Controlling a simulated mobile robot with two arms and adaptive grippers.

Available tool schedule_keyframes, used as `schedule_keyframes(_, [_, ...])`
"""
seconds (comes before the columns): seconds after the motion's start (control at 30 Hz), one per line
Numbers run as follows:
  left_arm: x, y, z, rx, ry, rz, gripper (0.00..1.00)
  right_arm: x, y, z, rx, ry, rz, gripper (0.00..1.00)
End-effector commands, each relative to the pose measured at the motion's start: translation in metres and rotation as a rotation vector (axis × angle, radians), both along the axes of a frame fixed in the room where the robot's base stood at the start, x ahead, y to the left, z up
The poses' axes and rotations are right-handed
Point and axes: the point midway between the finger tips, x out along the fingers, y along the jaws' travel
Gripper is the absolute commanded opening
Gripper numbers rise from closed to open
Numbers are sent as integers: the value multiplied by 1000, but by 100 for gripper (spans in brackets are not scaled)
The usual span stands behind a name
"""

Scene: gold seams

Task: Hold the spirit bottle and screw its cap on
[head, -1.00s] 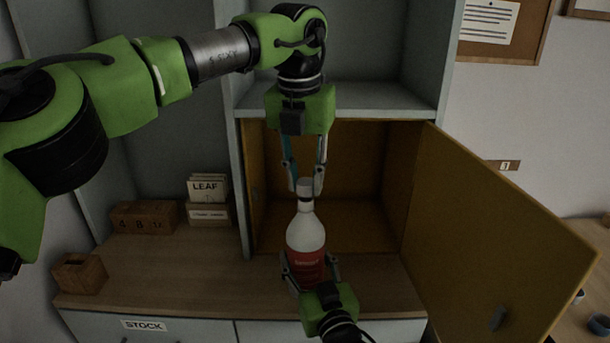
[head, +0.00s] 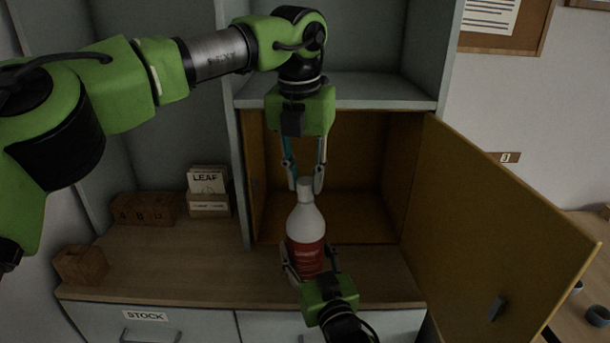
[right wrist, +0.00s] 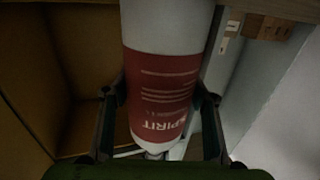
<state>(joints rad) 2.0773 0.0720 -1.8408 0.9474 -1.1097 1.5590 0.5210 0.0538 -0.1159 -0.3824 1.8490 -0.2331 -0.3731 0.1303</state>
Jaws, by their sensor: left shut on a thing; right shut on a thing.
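The spirit bottle (head: 307,226) is white with a red label and stands upright in front of the open cupboard. My right gripper (head: 306,268) is shut around its lower body from the front. In the right wrist view the label (right wrist: 161,95) shows between the two fingers. The white cap (head: 305,185) is at the top of the bottle's neck. My left gripper (head: 305,187) points straight down from above and is shut on the cap, one finger on each side. The thread under the cap is too small to make out.
The cupboard's yellow door (head: 500,235) stands open on the right. A shelf edge (head: 345,104) lies behind my left gripper. Wooden blocks (head: 143,208) and a LEAF card box (head: 208,195) stand on the left of the counter (head: 190,262), which is clear between them and the bottle.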

Motion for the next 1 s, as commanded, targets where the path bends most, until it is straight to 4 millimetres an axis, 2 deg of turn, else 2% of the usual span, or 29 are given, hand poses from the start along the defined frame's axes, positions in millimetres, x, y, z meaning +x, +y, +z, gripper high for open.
schedule_keyframes(0.73, [0,0,-12,0,0,0,17,0,0,-1,-1,3,0,14])
schedule_keyframes(0.77, [0,0,-11,0,-1,0,17,0,0,-1,-1,3,0,0])
schedule_keyframes(0.87, [0,0,-11,0,0,-23,17,0,0,-1,-1,3,0,0])
schedule_keyframes(1.0, [0,1,-12,-3,4,-173,17,0,0,-1,-1,3,0,0])
